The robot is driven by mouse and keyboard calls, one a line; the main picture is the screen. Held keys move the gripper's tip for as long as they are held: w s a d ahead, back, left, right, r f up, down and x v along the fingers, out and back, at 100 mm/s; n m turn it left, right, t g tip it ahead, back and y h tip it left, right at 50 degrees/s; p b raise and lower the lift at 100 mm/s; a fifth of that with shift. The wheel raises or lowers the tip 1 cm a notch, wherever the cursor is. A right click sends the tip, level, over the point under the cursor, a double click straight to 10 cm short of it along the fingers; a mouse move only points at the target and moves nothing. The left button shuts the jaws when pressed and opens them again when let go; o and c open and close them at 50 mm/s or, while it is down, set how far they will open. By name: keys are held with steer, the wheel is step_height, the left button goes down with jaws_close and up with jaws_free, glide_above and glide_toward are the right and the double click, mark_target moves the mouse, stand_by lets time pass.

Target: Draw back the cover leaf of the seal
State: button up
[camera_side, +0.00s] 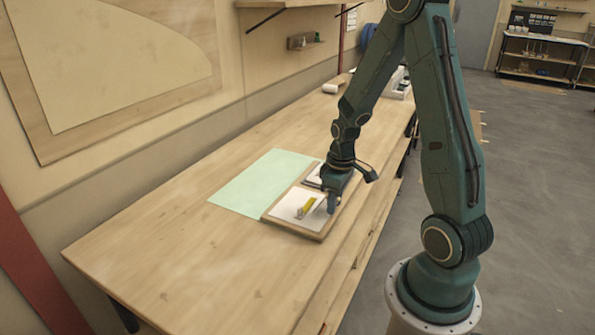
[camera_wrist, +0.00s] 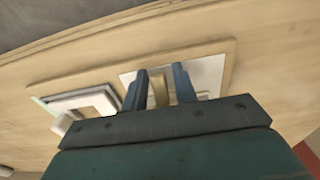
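A wooden board (camera_side: 318,235) lies on the bench and carries a white plate or sheet (camera_side: 287,206), which also shows in the wrist view (camera_wrist: 212,72). A small yellow strip or block (camera_side: 306,208) stands on the white surface. I cannot tell which part is the cover leaf. My gripper (camera_side: 331,204) points down low over the board, just right of the yellow piece. In the wrist view, its two blue fingers (camera_wrist: 160,88) are apart, with a tan-yellow piece (camera_wrist: 156,85) seen between them and no clear contact. The fingertips' height above the board is hard to tell.
A pale green sheet (camera_side: 250,183) lies flat left of the board. The bench (camera_side: 170,245) is clear at the near left.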

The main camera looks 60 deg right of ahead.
mark_target(339, 198)
steer(key=shift+o, duration=0.7)
steer(key=shift+r, duration=0.1)
steer(key=shift+s+r, duration=0.2)
steer(key=shift+r, duration=2.7)
steer(key=shift+r, duration=0.1)
step_height(339, 198, up, 14)
steer(key=shift+s+f, duration=0.2)
steer(key=shift+s, duration=0.2)
steer(key=s+a+r+t, duration=0.1)
steer(key=s+a, duration=0.3)
steer(key=a, duration=0.5)
steer(key=s+a+r+t, duration=0.2)
steer(key=s+a+t, duration=0.2)
steer(key=a, duration=0.5)
steer(key=shift+r, duration=0.2)
